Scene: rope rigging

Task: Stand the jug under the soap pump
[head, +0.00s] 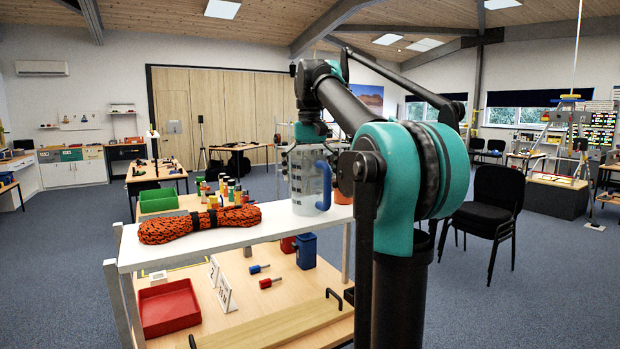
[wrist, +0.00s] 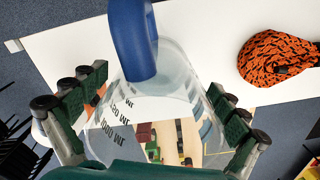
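The clear jug (head: 304,190) with a blue handle and printed volume marks is upright at the right part of the white shelf. I cannot make out a soap pump in either view.
A coiled orange rope (head: 200,224) lies on the white shelf (head: 225,238), left of the jug. Several bottles (head: 230,190) and a green bin (head: 158,200) stand behind. Below are a red tray (head: 168,308), a blue cup (head: 306,251) and small tools. Black chairs (head: 490,210) stand right.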

